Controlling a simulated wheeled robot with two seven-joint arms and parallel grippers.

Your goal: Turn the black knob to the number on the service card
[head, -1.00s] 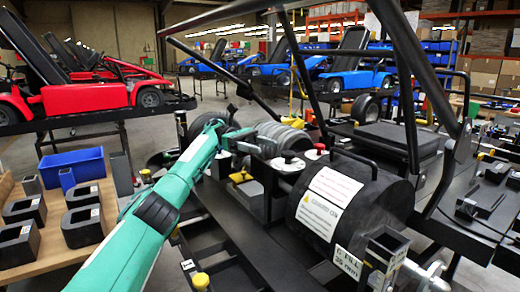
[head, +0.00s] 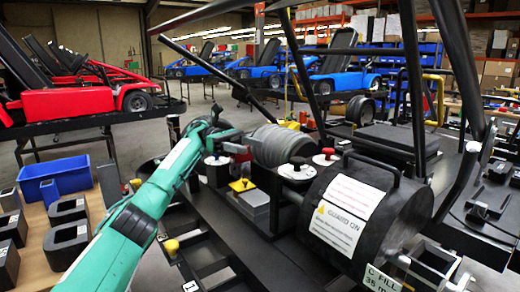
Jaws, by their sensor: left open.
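A black knob (head: 297,162) stands on a round white dial on the kart's deck, left of the large black drum. A red knob (head: 327,153) on a similar pale base is just right of it. Another black-capped white post (head: 217,158) stands to the left. My left gripper (head: 243,142) is open, near the grey ribbed cylinder and left of the black knob, apart from it. The dial's numbers are too small to read. I cannot pick out the service card for certain. My right gripper is not in view.
The black drum (head: 368,215) carries a "GUARD ON" label and a handle. A "C FILL 35 mm" tag (head: 381,279) hangs in front. Black frame bars (head: 413,90) rise behind and right of the knobs. A yellow knob (head: 243,184) and a blue bin (head: 62,176) are left.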

